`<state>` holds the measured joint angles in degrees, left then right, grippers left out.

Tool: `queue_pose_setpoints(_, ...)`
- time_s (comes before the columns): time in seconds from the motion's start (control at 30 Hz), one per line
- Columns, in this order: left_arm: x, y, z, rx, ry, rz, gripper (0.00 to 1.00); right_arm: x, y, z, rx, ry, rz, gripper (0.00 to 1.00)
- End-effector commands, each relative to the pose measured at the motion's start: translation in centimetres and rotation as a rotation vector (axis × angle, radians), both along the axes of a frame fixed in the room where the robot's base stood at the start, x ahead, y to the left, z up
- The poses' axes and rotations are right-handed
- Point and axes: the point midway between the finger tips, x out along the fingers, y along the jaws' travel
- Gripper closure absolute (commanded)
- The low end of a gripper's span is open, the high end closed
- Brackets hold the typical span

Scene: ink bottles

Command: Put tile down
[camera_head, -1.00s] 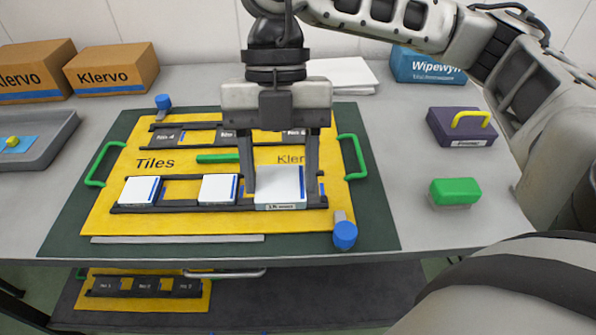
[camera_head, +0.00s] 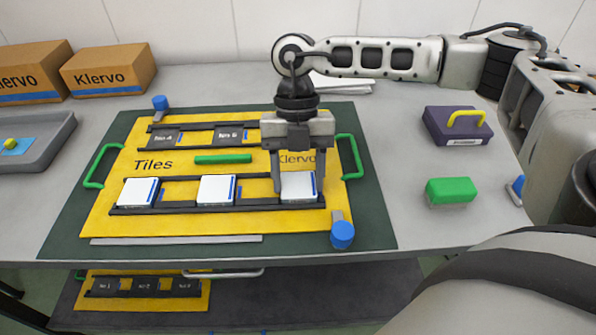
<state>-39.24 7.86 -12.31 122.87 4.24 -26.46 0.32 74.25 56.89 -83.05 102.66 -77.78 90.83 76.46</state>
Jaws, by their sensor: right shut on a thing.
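A white tile (camera_head: 298,187) with a blue edge sits at the right end of the front black rack (camera_head: 257,204) on the yellow board (camera_head: 120,221). My right gripper (camera_head: 298,188) points down over that tile, its two fingers at the tile's left and right sides, shut on it. The tile looks level and at rack height; whether it rests fully in its slot I cannot tell. Two more white tiles stand in the same rack, one at the left (camera_head: 138,192) and one in the middle (camera_head: 217,190). My left gripper is not in view.
A back rack (camera_head: 192,136) holds dark labelled plates, partly hidden by my gripper. A green bar (camera_head: 223,159) lies between the racks. Blue-knobbed clamps (camera_head: 342,235) and green handles (camera_head: 352,157) edge the board. A green block (camera_head: 452,191) and purple block (camera_head: 455,127) stand right.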

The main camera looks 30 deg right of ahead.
Motion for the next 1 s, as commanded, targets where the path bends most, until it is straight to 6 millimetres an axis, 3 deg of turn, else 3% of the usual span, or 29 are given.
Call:
queue_pose_setpoints(0.27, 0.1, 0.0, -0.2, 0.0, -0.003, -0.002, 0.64, 0.0, 0.0, -0.3, 0.001, 0.0, 0.0, 0.71)
queue_pose_setpoints(0.3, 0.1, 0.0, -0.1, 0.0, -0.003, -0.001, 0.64, 0.0, 0.0, -0.3, 0.0, 0.0, 0.0, 0.41)
queue_pose_setpoints(0.37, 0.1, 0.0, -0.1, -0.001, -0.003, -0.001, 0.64, 0.0, 0.0, -0.2, 0.0, 0.0, 0.0, 0.24)
queue_pose_setpoints(0.77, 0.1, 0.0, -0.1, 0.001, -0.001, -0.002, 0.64, 0.2, -0.1, 0.6, 0.001, -0.003, -0.001, 0.24)
queue_pose_setpoints(1.0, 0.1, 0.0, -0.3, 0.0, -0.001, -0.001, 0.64, 1.7, -1.0, 4.8, 0.002, -0.004, -0.002, 0.24)
